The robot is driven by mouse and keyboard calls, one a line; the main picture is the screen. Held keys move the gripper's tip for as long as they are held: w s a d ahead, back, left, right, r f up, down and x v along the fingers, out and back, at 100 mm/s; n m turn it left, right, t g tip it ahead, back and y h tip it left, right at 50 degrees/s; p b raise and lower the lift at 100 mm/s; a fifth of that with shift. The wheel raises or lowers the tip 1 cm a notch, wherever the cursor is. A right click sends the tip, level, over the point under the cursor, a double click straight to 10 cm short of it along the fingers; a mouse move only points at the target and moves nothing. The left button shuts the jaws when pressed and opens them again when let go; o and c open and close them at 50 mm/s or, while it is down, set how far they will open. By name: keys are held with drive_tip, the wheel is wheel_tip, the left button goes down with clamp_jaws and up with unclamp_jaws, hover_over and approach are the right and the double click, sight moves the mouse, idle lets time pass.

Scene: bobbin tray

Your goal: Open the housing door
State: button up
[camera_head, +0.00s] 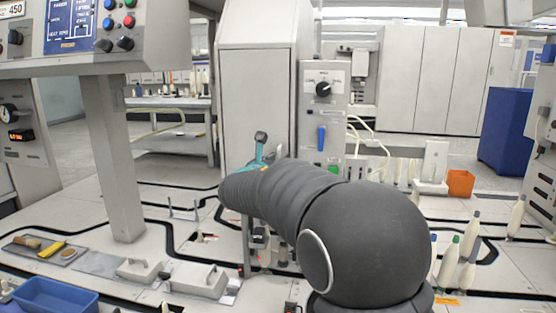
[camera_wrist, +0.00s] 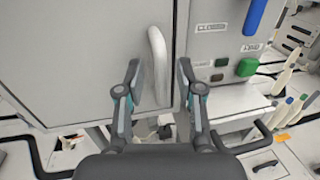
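The housing door (camera_head: 256,98) is a flat light-grey panel on a tall housing, and it looks shut. In the wrist view the door (camera_wrist: 75,55) fills the upper left, with a pale curved vertical handle (camera_wrist: 158,62) near its right edge. My gripper (camera_wrist: 159,68) is open, with one dark and teal finger on each side of the handle. I cannot tell whether either finger touches it. In the head view my gripper (camera_head: 262,142) is in front of the lower door, partly hidden by my dark arm, and the handle is mostly hidden.
Right of the door is a control panel (camera_head: 322,115) with a black knob, a blue lever and a green button. Several white bobbins (camera_head: 467,245) stand at the right on the worktop. A blue bin (camera_head: 52,297) lies front left. A grey post (camera_head: 118,160) stands left of the housing.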

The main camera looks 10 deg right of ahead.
drive_tip(key=shift+w+d, duration=0.25)
drive_tip(key=shift+w, duration=0.1)
clamp_jaws()
drive_tip(key=shift+a, duration=0.1)
